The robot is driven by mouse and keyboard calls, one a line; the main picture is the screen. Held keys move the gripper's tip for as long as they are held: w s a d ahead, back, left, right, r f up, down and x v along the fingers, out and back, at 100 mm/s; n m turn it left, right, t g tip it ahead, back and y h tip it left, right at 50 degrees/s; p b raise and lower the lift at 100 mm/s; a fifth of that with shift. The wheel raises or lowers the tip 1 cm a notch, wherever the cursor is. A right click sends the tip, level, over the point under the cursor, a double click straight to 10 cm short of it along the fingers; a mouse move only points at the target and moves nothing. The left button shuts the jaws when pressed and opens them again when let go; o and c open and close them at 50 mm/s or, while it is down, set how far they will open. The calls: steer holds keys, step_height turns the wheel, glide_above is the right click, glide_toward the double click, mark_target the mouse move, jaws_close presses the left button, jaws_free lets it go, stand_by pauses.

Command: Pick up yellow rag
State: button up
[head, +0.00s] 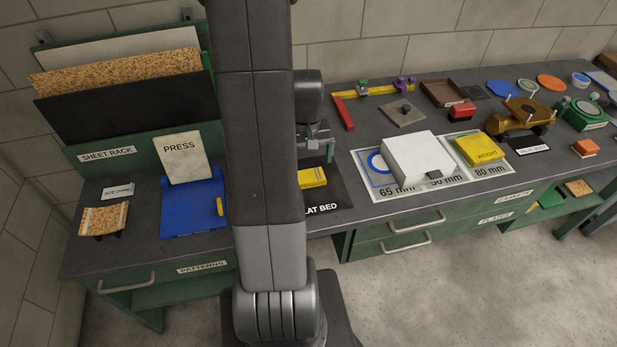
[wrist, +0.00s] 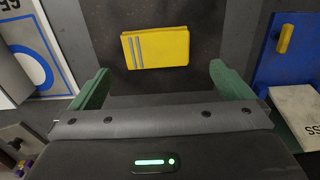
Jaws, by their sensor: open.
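The yellow rag (head: 312,178) lies flat on the black mat marked "FLAT BED" (head: 325,197); my arm hides its left part in the head view. In the wrist view the yellow rag (wrist: 165,48) shows whole, with two grey stripes near its left end. My gripper (wrist: 160,82) is open, with its green fingers spread wide and nothing between them. The rag appears ahead of the fingertips, roughly centred between them, and apart from them. In the head view my gripper (head: 318,155) is above the mat, partly hidden by my arm.
A blue press (head: 190,220) with a raised pale plate (head: 181,155) stands left of the mat. Several tools fill the bench's right end.

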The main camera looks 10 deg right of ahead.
mark_target(308, 173)
steer(key=shift+w+d+f+p, duration=0.15)
steer(key=shift+f+p, duration=0.15)
steer(key=shift+f, duration=1.05)
steer(key=shift+d+f+p, duration=0.1)
steer(key=shift+f+p, duration=0.15)
steer(key=shift+f, duration=1.05)
steer(key=c, duration=0.9)
